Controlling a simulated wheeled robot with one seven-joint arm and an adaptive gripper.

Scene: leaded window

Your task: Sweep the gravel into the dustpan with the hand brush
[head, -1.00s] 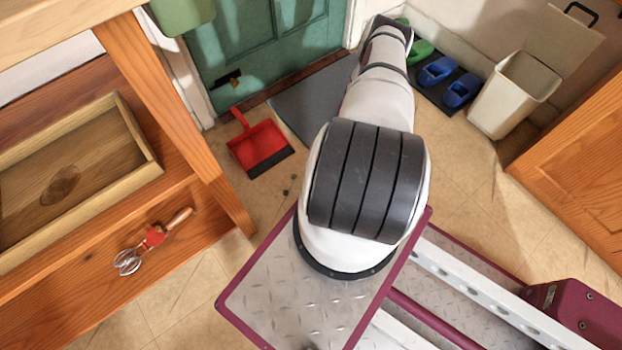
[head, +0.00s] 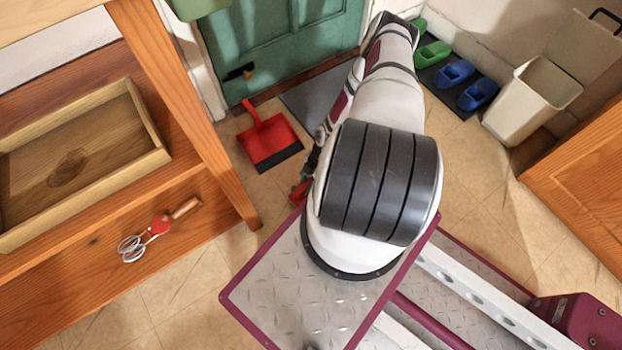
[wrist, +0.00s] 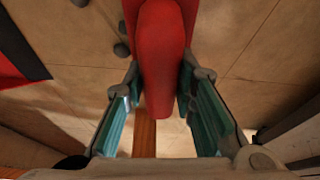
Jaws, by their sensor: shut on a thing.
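The red dustpan (head: 270,142) lies on the tiled floor in front of the green door, its dark lip toward the lower right; part of it shows at the left of the wrist view (wrist: 14,55). My gripper (wrist: 166,76) is shut on the red hand brush (wrist: 160,45), its fingers on both sides of the handle. In the head view the brush (head: 297,194) shows only in part beside my arm, near the dustpan's lip. Several dark gravel pieces (wrist: 122,51) lie on the floor left of the brush in the wrist view. My arm hides the brush's bristles and most of the floor there.
A wooden bench leg (head: 190,125) stands left of the dustpan. A grey mat (head: 310,98), blue clogs (head: 478,94) and a cream bin (head: 530,105) are behind and right.

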